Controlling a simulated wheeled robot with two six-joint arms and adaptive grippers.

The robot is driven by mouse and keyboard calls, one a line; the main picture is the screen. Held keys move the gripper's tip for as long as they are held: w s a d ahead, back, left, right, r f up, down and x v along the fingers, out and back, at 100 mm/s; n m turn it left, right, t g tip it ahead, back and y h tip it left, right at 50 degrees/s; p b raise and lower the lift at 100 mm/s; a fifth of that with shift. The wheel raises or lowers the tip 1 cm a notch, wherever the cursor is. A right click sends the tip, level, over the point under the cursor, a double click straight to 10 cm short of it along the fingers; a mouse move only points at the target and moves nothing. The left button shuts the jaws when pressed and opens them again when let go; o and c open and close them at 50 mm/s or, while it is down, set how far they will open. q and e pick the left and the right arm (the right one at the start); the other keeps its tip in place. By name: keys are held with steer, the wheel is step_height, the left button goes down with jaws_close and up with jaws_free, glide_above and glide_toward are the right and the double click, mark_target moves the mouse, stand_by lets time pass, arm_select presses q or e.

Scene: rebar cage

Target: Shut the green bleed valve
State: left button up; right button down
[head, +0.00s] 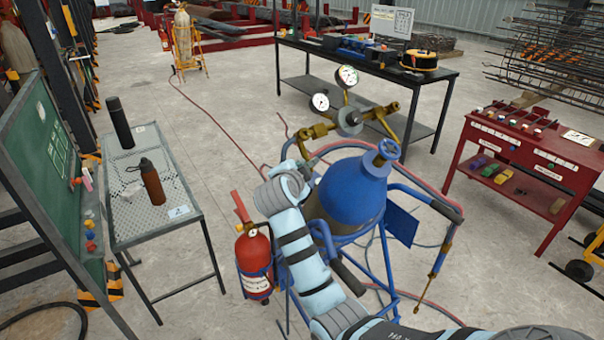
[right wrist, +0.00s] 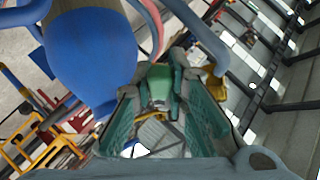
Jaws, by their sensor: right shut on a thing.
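The green bleed valve (right wrist: 160,84) shows in the right wrist view between the fingertips of my right gripper (right wrist: 160,96). The fingers are shut on it, one on each side, and partly hide it. How far the valve is turned cannot be told. In the head view my right arm reaches up from the bottom right to the left side of the blue gas cylinder (head: 350,190). My right gripper (head: 302,163) there is small and partly hidden beside the cylinder's shoulder. The cylinder also fills the upper left of the right wrist view (right wrist: 90,55). My left gripper is not in view.
A brass regulator (head: 350,121) with two gauges stands above the cylinder, beside a blue handwheel (head: 388,149). Red hose (head: 440,196) loops around the blue cart. A fire extinguisher (head: 254,262) hangs at left. A mesh table (head: 150,205) and red cabinet (head: 525,160) flank it.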

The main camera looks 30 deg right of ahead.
steer(key=shift+w+r+m+g, duration=0.2)
steer(key=shift+m+g, duration=0.2)
steer(key=shift+m, duration=0.15)
steer(key=shift+w+r+m+g, duration=0.1)
steer(key=shift+r+m+g, duration=0.05)
steer(key=shift+m+g, duration=0.35)
steer(key=c, duration=1.8)
jaws_free()
steer(key=shift+o, duration=1.2)
steer(key=shift+w+f, duration=0.1)
steer(key=shift+w, duration=0.05)
steer(key=v, duration=1.2)
steer(key=shift+d, duration=0.15)
